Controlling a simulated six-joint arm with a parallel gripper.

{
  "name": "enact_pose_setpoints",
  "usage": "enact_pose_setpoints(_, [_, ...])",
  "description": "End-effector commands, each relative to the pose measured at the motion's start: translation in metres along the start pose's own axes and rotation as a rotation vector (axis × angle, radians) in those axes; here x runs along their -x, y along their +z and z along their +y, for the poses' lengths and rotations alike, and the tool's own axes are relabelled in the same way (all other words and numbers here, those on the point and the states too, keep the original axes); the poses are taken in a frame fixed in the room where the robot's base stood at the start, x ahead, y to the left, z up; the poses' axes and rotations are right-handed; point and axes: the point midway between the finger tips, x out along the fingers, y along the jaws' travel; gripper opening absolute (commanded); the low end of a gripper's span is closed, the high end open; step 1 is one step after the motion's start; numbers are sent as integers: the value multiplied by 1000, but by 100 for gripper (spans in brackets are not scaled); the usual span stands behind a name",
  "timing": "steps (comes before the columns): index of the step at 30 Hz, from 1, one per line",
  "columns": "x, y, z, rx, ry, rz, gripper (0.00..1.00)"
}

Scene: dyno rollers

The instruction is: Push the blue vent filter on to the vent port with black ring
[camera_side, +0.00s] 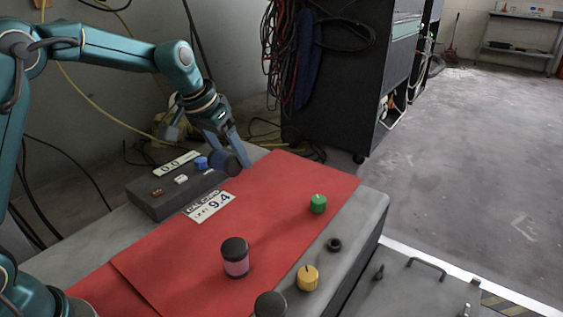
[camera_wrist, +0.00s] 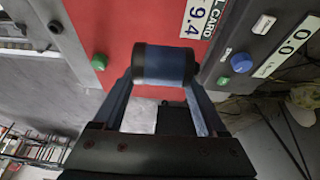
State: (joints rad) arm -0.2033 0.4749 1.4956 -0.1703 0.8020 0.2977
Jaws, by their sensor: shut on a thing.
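My gripper (camera_side: 231,157) is shut on a dark blue cylinder with black ends, which I take as the blue vent filter (camera_side: 219,161). In the wrist view the filter (camera_wrist: 165,66) lies crosswise between the two fingertips of my gripper (camera_wrist: 162,82), one finger at each black end. It is beside the grey panel's end, by the red sheet's far edge. A small black ring (camera_side: 334,244) sits on the grey bench top at the right; I cannot tell whether it is the vent port. It is well apart from my gripper.
The grey panel (camera_side: 160,203) carries a blue knob (camera_side: 201,163), small buttons and a 0.0 plate. A 9.4 card (camera_side: 210,207) lies on the red sheet (camera_side: 170,265). A green knob (camera_side: 318,205), yellow knob (camera_side: 308,279) and black-topped pink jar (camera_side: 235,259) stand nearer.

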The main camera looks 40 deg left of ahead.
Motion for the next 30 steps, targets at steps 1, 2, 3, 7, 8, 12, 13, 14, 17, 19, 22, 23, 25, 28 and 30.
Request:
enact_pose_setpoints(1, [0, 1, -2, 8, 27, -1, 17])
enact_pose_setpoints(2, [0, 2, -2, 8, 48, -2, 17])
enact_pose_setpoints(3, [1, 2, 1, 7, 81, -3, 17])
enact_pose_setpoints(7, [3, 5, 26, 2, 230, -15, 17])
enact_pose_setpoints(8, [3, 6, 35, 0, 271, -21, 17])
enact_pose_setpoints(12, [1, 10, 91, -20, 471, -57, 17])
enact_pose_setpoints(13, [2, 9, 103, -23, 512, -65, 17])
enact_pose_setpoints(14, [2, 8, 114, -22, 553, -72, 17])
enact_pose_setpoints(17, [6, 2, 149, -4, 683, -100, 17])
enact_pose_setpoints(19, [9, -6, 170, 30, 771, -116, 17])
enact_pose_setpoints(22, [12, -20, 190, 110, 881, -124, 17])
enact_pose_setpoints(23, [12, -23, 194, 135, 907, -122, 17])
enact_pose_setpoints(25, [11, -31, 199, 198, 960, -113, 17])
enact_pose_setpoints(28, [6, -40, 203, 285, 1023, -90, 17])
enact_pose_setpoints(30, [1, -45, 204, 345, 1064, -70, 17])
